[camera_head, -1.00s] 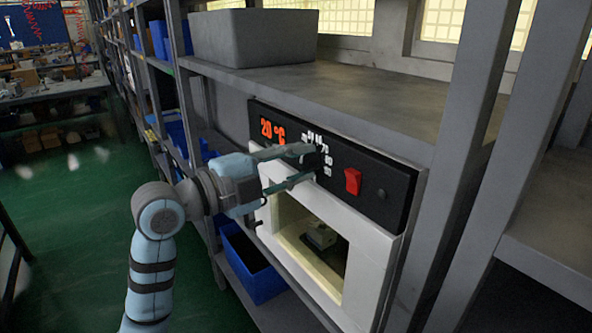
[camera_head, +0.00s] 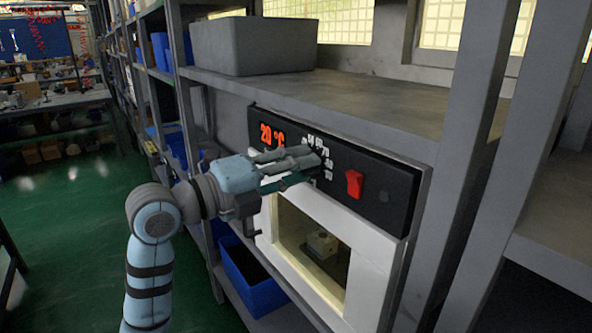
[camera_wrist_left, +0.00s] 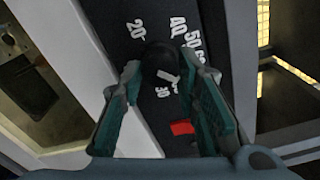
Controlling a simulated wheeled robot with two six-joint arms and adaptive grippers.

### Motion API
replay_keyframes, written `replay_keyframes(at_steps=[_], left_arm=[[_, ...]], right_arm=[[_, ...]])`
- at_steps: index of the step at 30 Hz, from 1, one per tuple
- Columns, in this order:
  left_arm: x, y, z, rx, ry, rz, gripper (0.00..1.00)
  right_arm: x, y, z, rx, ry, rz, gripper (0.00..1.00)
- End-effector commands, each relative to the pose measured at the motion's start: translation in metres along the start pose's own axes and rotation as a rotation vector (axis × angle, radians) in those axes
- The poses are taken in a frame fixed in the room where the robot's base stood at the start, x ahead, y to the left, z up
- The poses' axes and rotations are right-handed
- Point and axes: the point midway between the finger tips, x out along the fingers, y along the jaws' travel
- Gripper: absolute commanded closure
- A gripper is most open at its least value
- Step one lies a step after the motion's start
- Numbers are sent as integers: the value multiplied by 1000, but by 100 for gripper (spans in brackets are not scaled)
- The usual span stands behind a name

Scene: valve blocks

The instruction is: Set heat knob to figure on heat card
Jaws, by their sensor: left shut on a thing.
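The heat knob (camera_wrist_left: 160,62) is round and black, on the oven's dark control panel (camera_head: 377,193). In the left wrist view it sits between my left gripper's fingers, with a white mark near it and white figures around it. My left gripper (camera_head: 312,168) is shut on the knob; the fingers hide most of it in the head view. The orange display (camera_head: 272,133) reads 20 °C. White figures (camera_head: 326,160) curve around the knob's right side, partly covered. I see no heat card. My right gripper is not in view.
A red switch (camera_head: 354,184) and a small dark button (camera_head: 384,196) are right of the knob. The oven window (camera_head: 312,247) shows a small block inside. A grey bin (camera_head: 255,45) stands on the shelf above; a blue bin (camera_head: 250,280) is below left.

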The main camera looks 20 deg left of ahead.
Motion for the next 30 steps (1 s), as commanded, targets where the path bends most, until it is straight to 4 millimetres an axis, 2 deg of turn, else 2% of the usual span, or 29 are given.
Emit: replay_keyframes(at_steps=[10,11,14,25,30], left_arm=[[0,0,0,2,-1,-1,99],[0,0,0,2,-1,-1,68],[0,0,0,2,-1,-1,52],[-5,0,1,4,-3,0,51],[-36,2,1,9,-4,7,51]], right_arm=[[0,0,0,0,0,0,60],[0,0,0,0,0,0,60],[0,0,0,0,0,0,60],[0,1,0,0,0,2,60],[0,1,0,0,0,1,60]])
